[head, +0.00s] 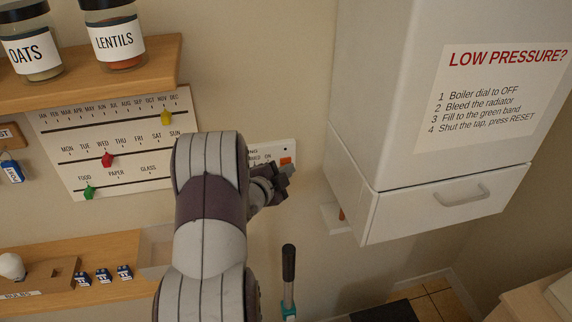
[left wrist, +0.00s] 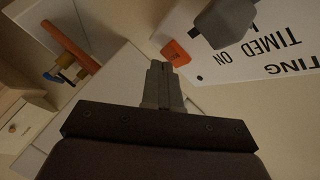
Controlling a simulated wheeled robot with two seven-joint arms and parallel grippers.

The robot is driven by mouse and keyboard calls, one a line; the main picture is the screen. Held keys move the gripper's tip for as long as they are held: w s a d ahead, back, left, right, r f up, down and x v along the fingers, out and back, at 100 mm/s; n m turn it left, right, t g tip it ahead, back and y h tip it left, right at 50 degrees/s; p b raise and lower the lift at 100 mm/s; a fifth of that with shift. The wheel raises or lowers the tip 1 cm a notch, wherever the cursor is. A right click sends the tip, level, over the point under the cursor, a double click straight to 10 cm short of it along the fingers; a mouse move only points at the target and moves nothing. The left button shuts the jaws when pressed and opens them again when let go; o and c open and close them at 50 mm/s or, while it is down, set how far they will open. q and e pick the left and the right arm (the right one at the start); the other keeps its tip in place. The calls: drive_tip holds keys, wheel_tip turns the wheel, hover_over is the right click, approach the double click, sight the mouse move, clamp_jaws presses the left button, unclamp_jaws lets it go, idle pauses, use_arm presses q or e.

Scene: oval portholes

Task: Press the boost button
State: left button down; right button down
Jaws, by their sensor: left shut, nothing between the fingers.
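A white heating panel (head: 256,150) is on the wall right of the calendar board, partly hidden by my left arm. An orange button (head: 286,160) sits at its right end. In the left wrist view the orange button (left wrist: 175,53) shows beside a grey knob (left wrist: 224,22) and the words "TIMED ON". No "boost" label can be read. My left gripper (head: 287,170) is shut and empty, just below the button in the head view. In the left wrist view its fingertips (left wrist: 158,66) are close to the button; I cannot tell whether they touch it. My right gripper is out of view.
A white boiler cabinet (head: 440,210) with a "LOW PRESSURE?" notice (head: 490,100) juts out to the right. An orange pipe (left wrist: 62,40) shows in the left wrist view. A shelf with jars (head: 115,85) is at upper left. A black-handled tool (head: 288,265) stands below the panel.

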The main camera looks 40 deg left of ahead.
use_arm(q)
drive_tip(key=shift+w+a, duration=0.25)
drive_tip(key=shift+a, duration=0.05)
idle(0.9)
drive_tip(key=shift+d, duration=0.1)
drive_tip(key=shift+s+d+b, duration=0.3)
drive_tip(key=shift+s+d, duration=0.25)
drive_tip(key=s+d, duration=0.1)
drive_tip(key=d, duration=0.1)
drive_tip(key=s+d, duration=0.2)
idle(0.5)
idle(0.7)
